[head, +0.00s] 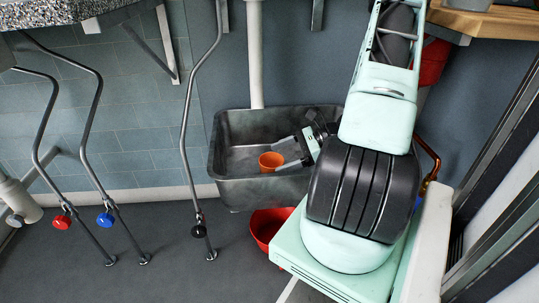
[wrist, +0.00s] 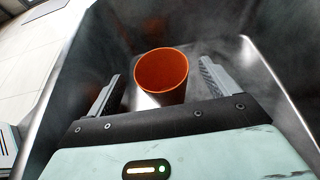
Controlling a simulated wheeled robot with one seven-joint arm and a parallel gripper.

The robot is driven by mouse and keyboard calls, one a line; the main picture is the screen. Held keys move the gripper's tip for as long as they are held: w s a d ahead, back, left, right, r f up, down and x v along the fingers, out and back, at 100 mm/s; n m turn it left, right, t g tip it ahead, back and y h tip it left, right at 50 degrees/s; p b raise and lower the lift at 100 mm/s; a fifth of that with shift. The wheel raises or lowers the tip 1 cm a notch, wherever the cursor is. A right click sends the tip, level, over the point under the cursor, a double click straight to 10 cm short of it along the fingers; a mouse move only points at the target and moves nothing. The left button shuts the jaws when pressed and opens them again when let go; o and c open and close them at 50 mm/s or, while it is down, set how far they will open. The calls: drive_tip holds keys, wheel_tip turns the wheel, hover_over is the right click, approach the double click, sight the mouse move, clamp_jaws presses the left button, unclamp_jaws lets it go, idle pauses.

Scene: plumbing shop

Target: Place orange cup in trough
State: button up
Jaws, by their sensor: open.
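The orange cup (head: 271,161) is inside the grey metal trough (head: 262,190), near its middle. In the wrist view the cup (wrist: 162,72) stands with its open rim facing the camera, between and a little beyond my two fingers. My gripper (head: 290,152) reaches down into the trough from the right. In the wrist view my gripper (wrist: 158,85) is open, with a visible gap on each side of the cup. The trough's wall (wrist: 75,75) surrounds them. The cup's base is partly hidden, and I cannot tell exactly how it meets the trough floor.
A red bucket (head: 268,226) stands on the floor below the trough. Pipes with a red valve (head: 61,222), a blue valve (head: 105,219) and a black valve (head: 198,231) stand at left. A white pipe (head: 255,60) runs down behind the trough. A wooden shelf (head: 490,22) is at upper right.

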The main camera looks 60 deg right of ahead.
drive_tip(key=p+v, duration=0.3)
drive_tip(key=v, duration=0.4)
drive_tip(key=w+a+r+n+g, duration=0.35)
drive_tip(key=a+n, duration=0.25)
drive_tip(key=a, duration=0.2)
drive_tip(key=w+a+r+n+g, duration=0.2)
drive_tip(key=a+n+g, duration=0.3)
drive_tip(key=a, duration=0.3)
drive_tip(key=w+a+r+n+g, duration=0.35)
drive_tip(key=a+n, duration=0.25)
drive_tip(key=a, duration=0.2)
drive_tip(key=s+a+r+n+h, duration=0.3)
drive_tip(key=s+a+n, duration=0.3)
drive_tip(key=a+n, duration=0.3)
drive_tip(key=s+a+r+n+t+h, duration=0.1)
drive_tip(key=s+a+r+n+h, duration=0.2)
drive_tip(key=a+n, duration=0.6)
drive_tip(key=s+a+h, duration=0.2)
drive_tip(key=shift+s+t, duration=0.3)
drive_tip(key=shift+s, duration=0.05)
drive_tip(key=shift+a+r, duration=0.15)
drive_tip(key=shift+r, duration=0.05)
wheel_tip(320, 180, up, 42)
drive_tip(key=p, duration=4.2)
drive_tip(key=shift+r, duration=0.25)
